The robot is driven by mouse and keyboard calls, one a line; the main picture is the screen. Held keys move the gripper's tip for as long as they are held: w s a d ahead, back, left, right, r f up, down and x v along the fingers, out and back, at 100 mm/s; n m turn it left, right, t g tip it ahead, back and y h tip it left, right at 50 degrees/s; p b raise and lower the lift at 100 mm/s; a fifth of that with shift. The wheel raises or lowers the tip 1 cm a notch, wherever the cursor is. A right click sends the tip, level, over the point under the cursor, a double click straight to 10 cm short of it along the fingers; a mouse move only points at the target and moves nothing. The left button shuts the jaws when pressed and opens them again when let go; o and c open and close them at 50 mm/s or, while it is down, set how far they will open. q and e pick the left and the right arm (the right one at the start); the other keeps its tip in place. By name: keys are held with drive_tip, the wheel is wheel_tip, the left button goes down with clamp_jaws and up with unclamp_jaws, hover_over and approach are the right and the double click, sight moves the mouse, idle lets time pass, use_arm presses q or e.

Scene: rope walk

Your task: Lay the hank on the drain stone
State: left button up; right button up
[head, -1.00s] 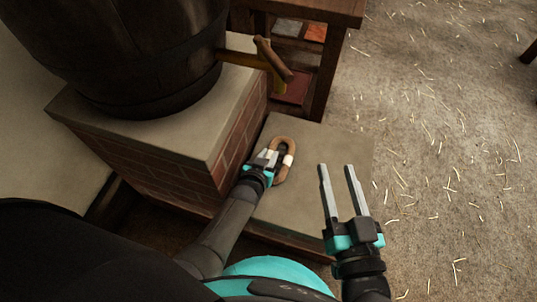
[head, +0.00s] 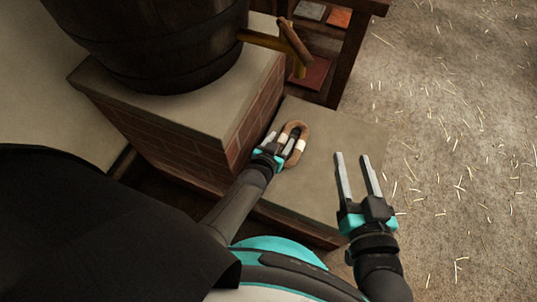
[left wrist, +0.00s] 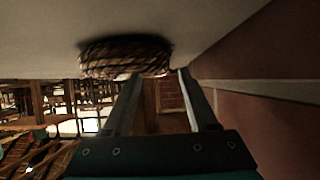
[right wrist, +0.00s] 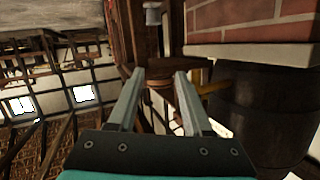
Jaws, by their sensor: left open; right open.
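The hank (head: 304,132) is a brown rope loop with pale bands. It lies flat on the drain stone (head: 335,130), a pale slab at the foot of the brick plinth. My left gripper (head: 280,141) is open at the hank's near left side; one finger appears over the loop's opening. In the left wrist view the hank (left wrist: 125,56) lies against the stone face, just beyond the open fingertips (left wrist: 157,73), with nothing clearly between them. My right gripper (head: 352,156) is open and empty above the right part of the stone; the right wrist view shows its empty fingers (right wrist: 157,73).
A dark barrel (head: 150,45) with a wooden tap (head: 295,40) stands on the brick plinth (head: 255,110), left of the stone. A wooden rack (head: 345,50) stands behind. The straw-strewn floor (head: 460,130) to the right is open.

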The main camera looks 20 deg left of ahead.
use_arm(q)
drive_tip(key=shift+p+v, duration=0.55)
drive_tip(key=shift+v, duration=0.5)
drive_tip(key=shift+p+v, duration=0.75)
drive_tip(key=shift+v, duration=0.4)
drive_tip(key=shift+s+r+p, duration=0.35)
drive_tip(key=shift+s+p, duration=0.1)
drive_tip(key=shift+s, duration=0.2)
drive_tip(key=shift+p+v, duration=0.55)
drive_tip(key=shift+v, duration=0.35)
drive_tip(key=shift+p+v, duration=0.65)
drive_tip(key=shift+v, duration=0.4)
drive_tip(key=shift+s+r, duration=0.2)
drive_tip(key=shift+s, duration=0.15)
use_arm(e)
drive_tip(key=s+d+f+g+h, duration=0.3)
drive_tip(key=s+d+g+h, duration=0.2)
drive_tip(key=d+g, duration=0.4)
drive_tip(key=shift+s+d+f+g, duration=0.15)
drive_tip(key=shift+s+d+g, duration=0.1)
drive_tip(key=shift+d+g, duration=0.25)
